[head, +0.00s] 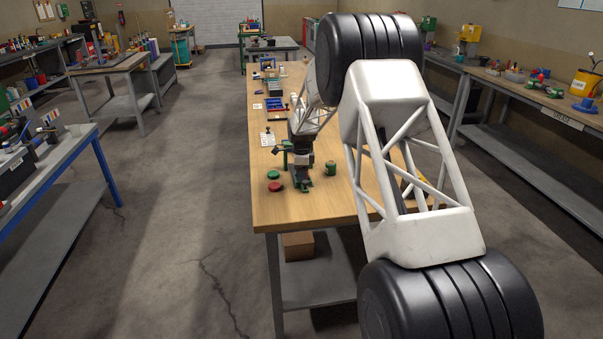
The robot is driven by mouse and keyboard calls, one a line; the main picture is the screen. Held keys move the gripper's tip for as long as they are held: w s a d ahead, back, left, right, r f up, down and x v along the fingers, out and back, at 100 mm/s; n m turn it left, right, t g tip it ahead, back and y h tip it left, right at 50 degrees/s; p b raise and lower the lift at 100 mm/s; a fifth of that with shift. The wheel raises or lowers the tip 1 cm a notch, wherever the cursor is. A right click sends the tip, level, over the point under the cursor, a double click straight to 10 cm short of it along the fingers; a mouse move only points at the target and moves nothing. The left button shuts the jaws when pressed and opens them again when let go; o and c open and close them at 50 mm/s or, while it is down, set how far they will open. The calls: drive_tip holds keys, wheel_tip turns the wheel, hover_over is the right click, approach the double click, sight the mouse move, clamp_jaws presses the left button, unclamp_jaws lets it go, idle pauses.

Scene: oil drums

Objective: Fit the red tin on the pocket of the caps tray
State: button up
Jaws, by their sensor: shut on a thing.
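My gripper (300,165) is low over the near part of the wooden workbench, small and dark in the head view. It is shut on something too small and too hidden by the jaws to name. A flat round red piece (275,187) lies on the bench just left of my gripper; whether it is the red tin or a loose cap I cannot tell.
A flat round green piece (273,174) lies behind the red one. A dark green tin (331,168) stands right of my gripper.

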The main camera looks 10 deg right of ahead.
idle(0.3)
drive_tip(key=o, duration=1)
drive_tip(key=shift+o, duration=0.3)
drive_tip(key=shift+f, duration=0.1)
drive_tip(key=shift+c, duration=0.2)
drive_tip(key=shift+o, duration=0.7)
drive_tip(key=shift+r, duration=1.25)
drive_tip(key=shift+o, duration=0.9)
drive_tip(key=shift+r, duration=1)
